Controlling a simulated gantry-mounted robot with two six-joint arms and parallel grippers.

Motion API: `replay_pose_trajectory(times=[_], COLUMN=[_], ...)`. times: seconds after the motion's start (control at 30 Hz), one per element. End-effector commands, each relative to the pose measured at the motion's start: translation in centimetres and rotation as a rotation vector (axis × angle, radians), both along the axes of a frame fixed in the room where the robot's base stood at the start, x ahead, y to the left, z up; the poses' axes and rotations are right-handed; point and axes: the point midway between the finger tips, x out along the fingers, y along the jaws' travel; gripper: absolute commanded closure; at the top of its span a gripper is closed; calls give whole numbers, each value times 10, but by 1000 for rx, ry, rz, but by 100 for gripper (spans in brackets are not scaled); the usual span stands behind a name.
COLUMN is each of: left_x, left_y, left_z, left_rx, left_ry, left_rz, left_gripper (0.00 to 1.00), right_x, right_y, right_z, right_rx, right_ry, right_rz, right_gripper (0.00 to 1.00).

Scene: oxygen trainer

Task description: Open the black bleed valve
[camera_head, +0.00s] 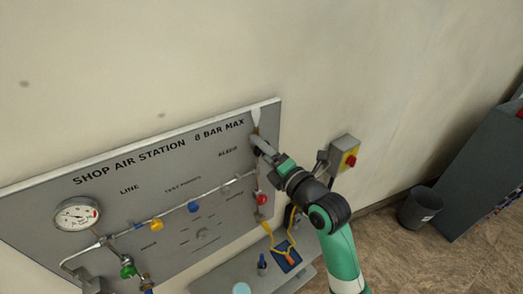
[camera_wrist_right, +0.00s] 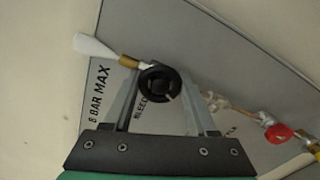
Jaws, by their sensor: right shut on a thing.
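The black bleed valve (camera_wrist_right: 158,83) is a round black handwheel with a brass stem, beside the "BLEED" label near the panel's upper right corner. A white tapered piece (camera_wrist_right: 95,46) extends from its brass fitting; it also shows in the head view (camera_head: 256,117). My right gripper (camera_head: 259,142) reaches the panel there and hides most of the valve in the head view. In the right wrist view my right gripper (camera_wrist_right: 164,88) has a finger on each side of the handwheel and is shut on it. My left gripper is not in view.
The grey panel (camera_head: 110,205) carries a gauge (camera_head: 77,213), piping and yellow, blue, green and red (camera_head: 261,199) valve knobs. A shelf (camera_head: 215,284) below holds a blue tray (camera_head: 287,258) and small items. A grey box with a red-and-yellow switch (camera_head: 345,156) is right of my gripper.

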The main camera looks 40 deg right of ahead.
Motion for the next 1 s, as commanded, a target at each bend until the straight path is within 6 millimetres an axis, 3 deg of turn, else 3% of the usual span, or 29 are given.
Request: replay_pose_trajectory(times=[0.5, 1.0], left_x=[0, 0], left_y=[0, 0], left_z=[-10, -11], left_rx=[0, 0], left_ry=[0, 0], left_rz=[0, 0], left_gripper=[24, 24], right_x=[0, 0], right_y=[0, 0], right_z=[0, 1], right_rx=[-370, -451], right_ry=[60, 73], right_rz=[0, 0], right_gripper=[98, 98])
